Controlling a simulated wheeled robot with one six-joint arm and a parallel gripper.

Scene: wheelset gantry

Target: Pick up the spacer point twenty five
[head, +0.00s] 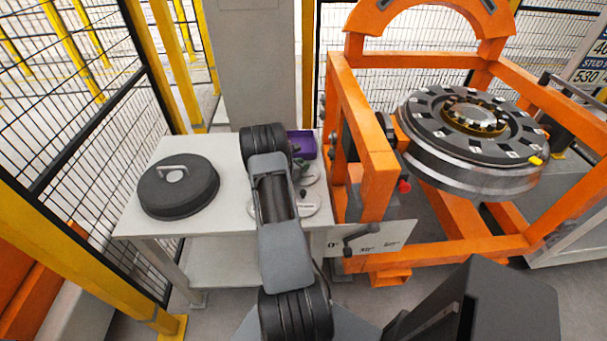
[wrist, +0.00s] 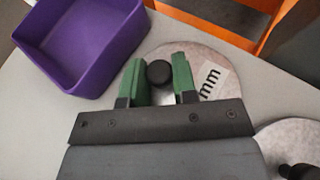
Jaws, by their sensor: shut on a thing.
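A pale round spacer disc (wrist: 207,57) with a black knob (wrist: 158,73) lies under my gripper (wrist: 159,70) in the wrist view. The green fingers are closed on the knob from both sides. Its label shows only "mm"; the number is hidden, so I cannot tell which size it is. A second pale disc (wrist: 278,138) with a dark knob is at the lower right, partly cut off. In the head view my arm hides most of the gripper; a pale disc (head: 309,208) shows beside the arm on the table.
A purple bin (wrist: 85,40) stands on the table close to the left of my gripper. The table (head: 222,158) also holds a dark round lid-like part (head: 180,195) with a handle. The orange gantry frame (head: 372,165) with the wheelset (head: 470,180) stands to the right.

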